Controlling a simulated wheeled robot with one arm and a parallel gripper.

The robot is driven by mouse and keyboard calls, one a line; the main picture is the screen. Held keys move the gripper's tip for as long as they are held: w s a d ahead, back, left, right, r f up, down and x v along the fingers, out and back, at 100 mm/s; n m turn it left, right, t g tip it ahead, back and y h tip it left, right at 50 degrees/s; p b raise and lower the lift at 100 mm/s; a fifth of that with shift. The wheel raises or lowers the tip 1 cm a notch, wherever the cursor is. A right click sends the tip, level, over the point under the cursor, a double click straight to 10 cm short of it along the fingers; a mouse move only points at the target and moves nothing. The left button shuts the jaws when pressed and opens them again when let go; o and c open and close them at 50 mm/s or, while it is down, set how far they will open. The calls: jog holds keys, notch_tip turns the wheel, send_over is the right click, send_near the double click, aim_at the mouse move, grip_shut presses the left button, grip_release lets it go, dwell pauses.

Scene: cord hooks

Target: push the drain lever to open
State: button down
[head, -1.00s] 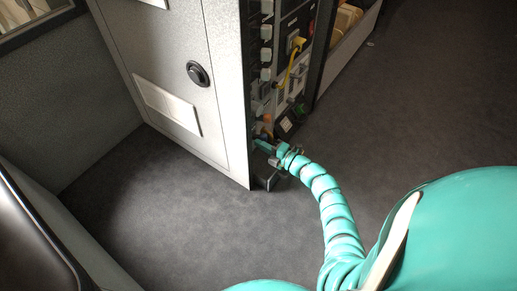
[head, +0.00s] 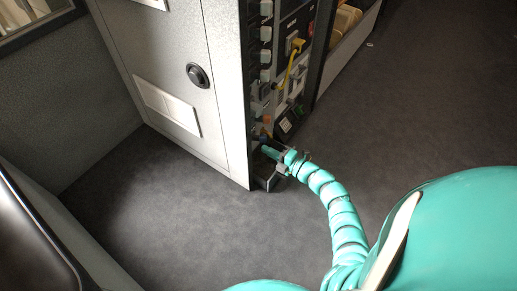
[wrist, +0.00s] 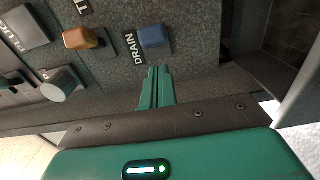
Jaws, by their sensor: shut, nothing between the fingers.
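The drain lever is a blue block-shaped handle (wrist: 153,37) on a dark speckled panel, beside a black label (wrist: 128,48) reading DRAIN. My gripper (wrist: 159,69) is shut and empty. In the wrist view its fingertips are just below the blue handle, with a small gap in the picture; I cannot tell the depth between them. In the head view my gripper (head: 265,150) is low at the side of the cabinet, close to its bottom corner. There the blue handle is too small to make out well.
The dark floor (head: 430,110) to the right is clear.

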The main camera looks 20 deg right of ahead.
jog(key=v, duration=0.5)
jog(key=shift+d, duration=0.1)
dwell(0.3)
dwell(0.4)
